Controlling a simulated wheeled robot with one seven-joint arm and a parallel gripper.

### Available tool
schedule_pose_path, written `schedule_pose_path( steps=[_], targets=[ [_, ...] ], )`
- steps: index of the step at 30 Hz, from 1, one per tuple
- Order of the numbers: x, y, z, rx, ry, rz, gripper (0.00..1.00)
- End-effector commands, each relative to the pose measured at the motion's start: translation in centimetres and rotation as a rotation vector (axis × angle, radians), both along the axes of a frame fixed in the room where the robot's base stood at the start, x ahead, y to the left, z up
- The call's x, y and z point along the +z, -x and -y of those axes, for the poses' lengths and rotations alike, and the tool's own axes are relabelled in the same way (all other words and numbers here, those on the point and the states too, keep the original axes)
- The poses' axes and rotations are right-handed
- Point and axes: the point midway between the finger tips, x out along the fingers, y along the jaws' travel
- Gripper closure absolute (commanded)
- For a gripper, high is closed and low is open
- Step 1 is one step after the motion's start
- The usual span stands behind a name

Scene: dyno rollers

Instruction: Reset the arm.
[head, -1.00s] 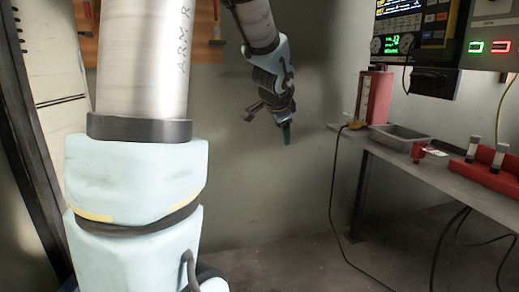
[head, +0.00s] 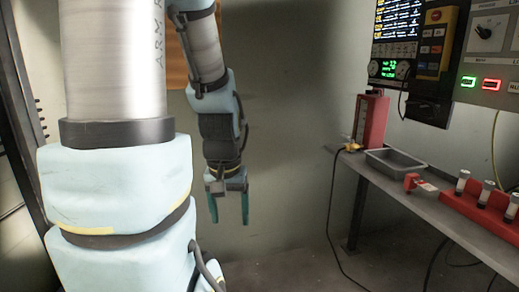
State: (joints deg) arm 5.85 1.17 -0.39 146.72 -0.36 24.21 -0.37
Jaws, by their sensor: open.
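My gripper (head: 229,208) hangs at the end of my arm in the head view, a little left of the middle. Its two green fingers point down and stand apart, with nothing between them. It is in free air in front of the grey wall, well to the left of the bench, and touches nothing.
A grey bench (head: 420,207) runs along the right side. On it are a red box-like unit (head: 371,120), a grey tray (head: 395,161), a small red item with a tag (head: 413,182) and a red rack (head: 466,209) with several metal cylinders. Control panels (head: 408,50) hang above. A dark cable (head: 332,225) hangs beside the bench.

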Motion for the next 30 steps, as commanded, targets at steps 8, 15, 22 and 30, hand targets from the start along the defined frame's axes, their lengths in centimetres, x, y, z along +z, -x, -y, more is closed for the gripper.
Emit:
schedule_pose_path(
  steps=[8, 15, 22, 30],
  targets=[
    [10.5, 0.0, 0.0, -0.002, 0.0, 0.001, 0.27],
    [16.2, 0.0, 0.0, -0.003, 0.0, 0.001, 0.27],
    [17.7, 0.0, 0.0, -0.003, 0.0, 0.001, 0.27],
    [17.5, -0.1, 0.0, -0.003, 0.0, 0.001, 0.27]
  ],
)
